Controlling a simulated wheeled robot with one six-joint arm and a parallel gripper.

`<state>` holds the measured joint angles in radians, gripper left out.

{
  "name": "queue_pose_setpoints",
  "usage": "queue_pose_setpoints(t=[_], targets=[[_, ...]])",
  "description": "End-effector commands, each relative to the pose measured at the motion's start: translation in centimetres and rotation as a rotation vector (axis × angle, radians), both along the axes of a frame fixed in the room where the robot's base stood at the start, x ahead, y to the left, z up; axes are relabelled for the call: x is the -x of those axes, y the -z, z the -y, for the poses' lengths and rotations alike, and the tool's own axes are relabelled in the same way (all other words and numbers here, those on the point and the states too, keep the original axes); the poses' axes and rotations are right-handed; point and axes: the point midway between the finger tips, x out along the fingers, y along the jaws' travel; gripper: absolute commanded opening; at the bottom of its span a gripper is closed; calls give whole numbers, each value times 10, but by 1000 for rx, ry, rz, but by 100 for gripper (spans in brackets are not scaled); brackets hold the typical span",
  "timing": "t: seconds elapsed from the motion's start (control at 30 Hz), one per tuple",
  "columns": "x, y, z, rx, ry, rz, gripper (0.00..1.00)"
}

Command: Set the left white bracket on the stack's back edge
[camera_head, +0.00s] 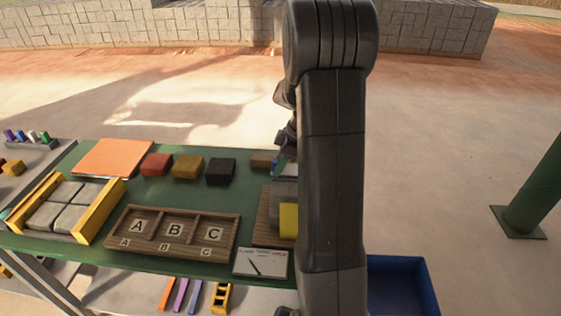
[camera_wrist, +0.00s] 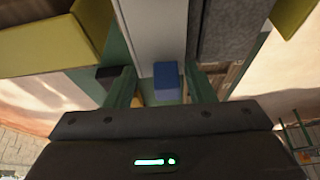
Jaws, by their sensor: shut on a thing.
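In the wrist view my gripper (camera_wrist: 160,70) has its two green fingers on either side of a long white piece (camera_wrist: 153,35), which I take to be the white bracket. It is shut on this piece. A small blue block (camera_wrist: 168,82) shows between the fingers against the white piece. The rough grey stack block (camera_wrist: 231,28) is just right of the white piece; whether they touch I cannot tell. In the head view the grey stack (camera_head: 284,190) on its wooden base is partly hidden behind my arm, as is most of my gripper.
Yellow pieces (camera_wrist: 50,42) flank the wrist view. On the green table stand a lettered wooden tray (camera_head: 172,234), red (camera_head: 156,164), ochre (camera_head: 188,167) and dark (camera_head: 221,171) blocks, an orange sheet (camera_head: 112,158) and a yellow-railed press of grey blocks (camera_head: 97,211). A blue bin (camera_head: 418,270) is right.

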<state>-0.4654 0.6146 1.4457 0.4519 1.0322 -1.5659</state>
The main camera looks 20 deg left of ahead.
Motion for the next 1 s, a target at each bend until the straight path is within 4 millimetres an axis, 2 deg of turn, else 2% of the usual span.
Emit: queue_pose_setpoints(t=[0.33,0.37,0.47,0.8,0.87,1.0], targets=[[0,4,0,0,0,0,26],[0,3,0,0,0,0,55],[0,3,0,0,0,0,75],[0,1,1,0,0,1,75],[-1,-3,3,0,0,1,75],[-4,-24,11,-1,0,6,75]])
